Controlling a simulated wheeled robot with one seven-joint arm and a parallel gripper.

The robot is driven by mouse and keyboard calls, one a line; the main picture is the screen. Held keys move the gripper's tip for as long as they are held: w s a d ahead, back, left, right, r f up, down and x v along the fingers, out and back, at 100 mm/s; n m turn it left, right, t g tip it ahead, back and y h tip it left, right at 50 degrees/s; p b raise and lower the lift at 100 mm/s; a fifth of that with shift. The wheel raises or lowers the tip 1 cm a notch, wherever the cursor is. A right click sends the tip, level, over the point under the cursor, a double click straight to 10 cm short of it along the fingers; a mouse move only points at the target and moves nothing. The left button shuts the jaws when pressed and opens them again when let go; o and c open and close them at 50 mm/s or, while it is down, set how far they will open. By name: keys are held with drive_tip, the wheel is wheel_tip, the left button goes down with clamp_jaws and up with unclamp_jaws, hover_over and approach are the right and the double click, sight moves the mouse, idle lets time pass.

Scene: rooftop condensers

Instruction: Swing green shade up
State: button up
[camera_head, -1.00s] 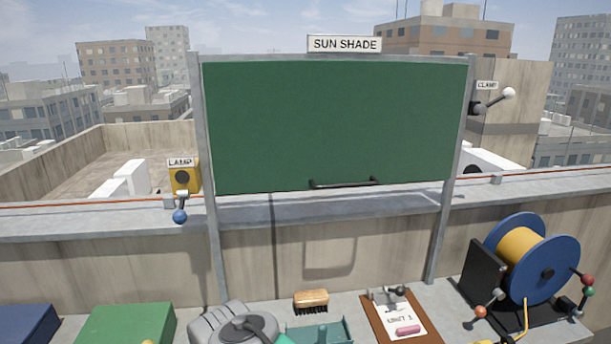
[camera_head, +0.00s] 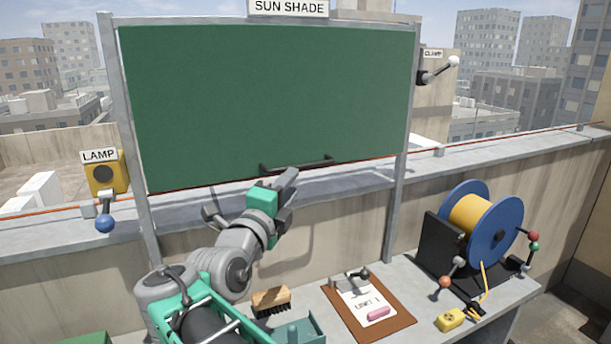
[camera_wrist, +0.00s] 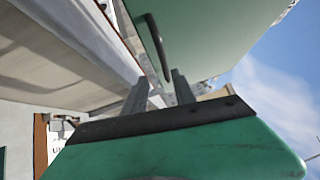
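The green shade (camera_head: 265,100) hangs in a grey metal frame under a SUN SHADE sign, covering the opening. Its black bar handle (camera_head: 297,165) runs along the lower edge. My gripper (camera_head: 288,194) is just below the handle. In the wrist view, my gripper (camera_wrist: 159,85) has its two fingers apart with nothing between them. The handle (camera_wrist: 158,48) lies just ahead of the fingertips, apart from them, beside the green panel (camera_wrist: 215,35). The clamp (camera_head: 437,71), a dark lever with a white ball, is on the right post, pointing up and right.
A yellow lamp box (camera_head: 105,173) with a blue-knobbed lever stands left of the frame. On the bench are a brush (camera_head: 271,300), a clipboard (camera_head: 372,318) and a blue cable reel (camera_head: 490,228). The concrete parapet (camera_head: 345,213) runs behind the bench.

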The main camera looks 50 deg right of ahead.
sight(305, 167)
drive_tip(key=shift+m, duration=0.3)
drive_tip(key=p+x, duration=0.1)
drive_tip(key=x, duration=0.1)
drive_tip(key=p+x, duration=0.1)
drive_tip(key=x, duration=0.2)
drive_tip(key=r+p+x, duration=0.1)
drive_tip(key=x, duration=0.1)
drive_tip(key=shift+s+d+r, duration=0.1)
drive_tip(key=shift+s+d, duration=0.15)
drive_tip(key=shift+s, duration=0.1)
drive_tip(key=shift+w+d, duration=0.1)
drive_tip(key=shift+d, duration=0.15)
drive_tip(key=shift+c, duration=0.2)
clamp_jaws()
